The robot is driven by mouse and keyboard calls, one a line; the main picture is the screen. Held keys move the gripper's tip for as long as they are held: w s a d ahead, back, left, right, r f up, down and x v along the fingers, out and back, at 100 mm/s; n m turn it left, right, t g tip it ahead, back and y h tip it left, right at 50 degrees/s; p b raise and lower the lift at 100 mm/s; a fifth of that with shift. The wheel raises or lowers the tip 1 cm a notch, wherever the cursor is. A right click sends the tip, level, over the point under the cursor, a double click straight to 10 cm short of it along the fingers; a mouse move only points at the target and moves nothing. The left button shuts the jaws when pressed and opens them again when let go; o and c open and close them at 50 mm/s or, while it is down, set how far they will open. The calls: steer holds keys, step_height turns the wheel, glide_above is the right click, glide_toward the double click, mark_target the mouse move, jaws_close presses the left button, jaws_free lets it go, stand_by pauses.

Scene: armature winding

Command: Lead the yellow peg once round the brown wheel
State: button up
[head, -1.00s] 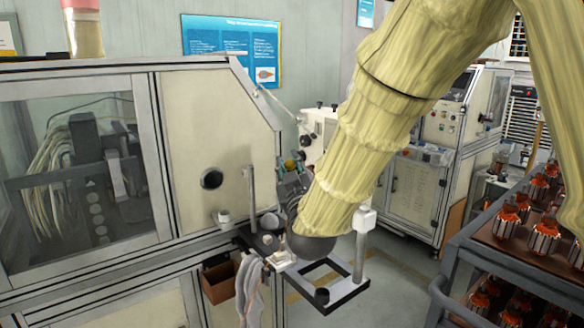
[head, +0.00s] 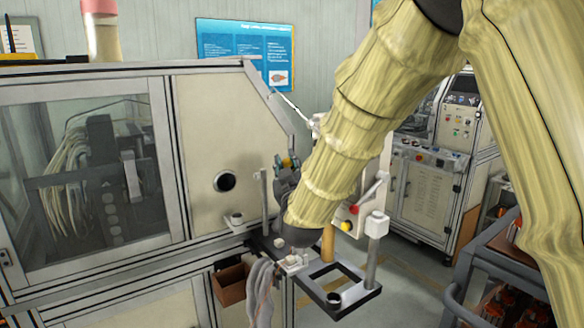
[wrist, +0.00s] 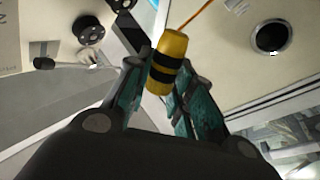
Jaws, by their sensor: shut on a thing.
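The yellow peg (wrist: 168,55) with black bands stands between the two fingers of my gripper (wrist: 160,82) in the wrist view. The gripper is shut on its lower part. An orange cord (wrist: 195,15) runs from the peg's top up to the right. In the head view the peg is a small yellow spot (head: 286,162) at the tip of my gripper (head: 285,170), in front of the machine's cream panel and right of its dark round hole. I cannot make out the brown wheel for certain; my arm hides part of the area behind it.
A black frame (head: 365,292) with upright posts (head: 373,250) juts out below my gripper. A brown cylinder (head: 327,243) stands beside my arm. The cream machine (head: 215,120) is at the left. A cart (head: 500,262) is at the right.

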step_height(320, 180, down, 3)
steer(key=shift+w+a+r+b, duration=0.15)
steer(key=shift+r+b, duration=0.05)
steer(key=shift+b, duration=0.75)
steer(key=shift+s+d+f+b, duration=0.6)
steer(key=shift+s+f+b, duration=0.25)
steer(key=shift+b, duration=0.15)
steer(key=shift+s+d+f+b, duration=0.6)
steer(key=shift+s+f+b, duration=0.2)
steer(key=shift+b, duration=0.15)
